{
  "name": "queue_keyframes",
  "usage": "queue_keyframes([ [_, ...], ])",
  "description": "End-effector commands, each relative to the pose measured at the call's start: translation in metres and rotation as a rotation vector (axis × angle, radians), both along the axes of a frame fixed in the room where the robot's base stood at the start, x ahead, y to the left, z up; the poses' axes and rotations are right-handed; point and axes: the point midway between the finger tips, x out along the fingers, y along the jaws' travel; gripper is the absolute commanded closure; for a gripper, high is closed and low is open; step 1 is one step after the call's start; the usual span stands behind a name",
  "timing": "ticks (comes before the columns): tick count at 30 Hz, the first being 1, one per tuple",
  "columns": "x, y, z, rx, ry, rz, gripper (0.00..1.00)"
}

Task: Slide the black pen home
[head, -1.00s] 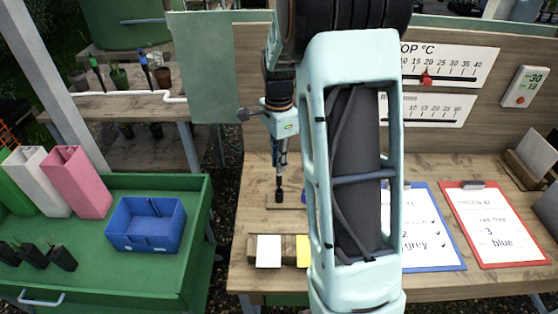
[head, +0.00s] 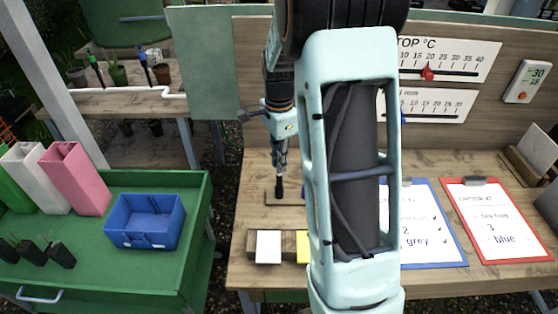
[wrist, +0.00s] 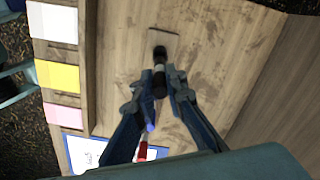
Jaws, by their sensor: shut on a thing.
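The black pen (head: 279,187) is upright in my gripper (head: 280,152), over a small flat wooden block (head: 271,199) on the bench. In the wrist view my gripper (wrist: 160,82) is shut, its two fingers on either side of the black pen (wrist: 160,57). The pen's dark end overlaps the block (wrist: 167,38) there. I cannot tell whether it touches the block or stands in a hole. A red pen-like thing (wrist: 142,152) and a blue one (wrist: 150,127) show between my fingers, farther along the bench. My arm hides that part in the head view.
White (head: 268,245) and yellow (head: 302,245) cards line the bench's front edge, with a pink one (wrist: 62,116). Blue (head: 435,225) and red (head: 497,222) clipboards lie to the right. A green cart (head: 90,260) holds a blue bin (head: 145,235). A gauge board (head: 440,68) stands behind.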

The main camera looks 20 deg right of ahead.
Motion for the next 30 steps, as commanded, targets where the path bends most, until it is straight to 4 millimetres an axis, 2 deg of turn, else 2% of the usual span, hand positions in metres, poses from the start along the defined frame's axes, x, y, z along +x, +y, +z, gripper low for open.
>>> queue_keyframes([
  [22, 0.0, 0.0, -0.029, 0.0, 0.0, 0.0, 1.0],
  [30, 0.0, 0.0, -0.031, 0.0, 0.0, 0.0, 1.0],
])
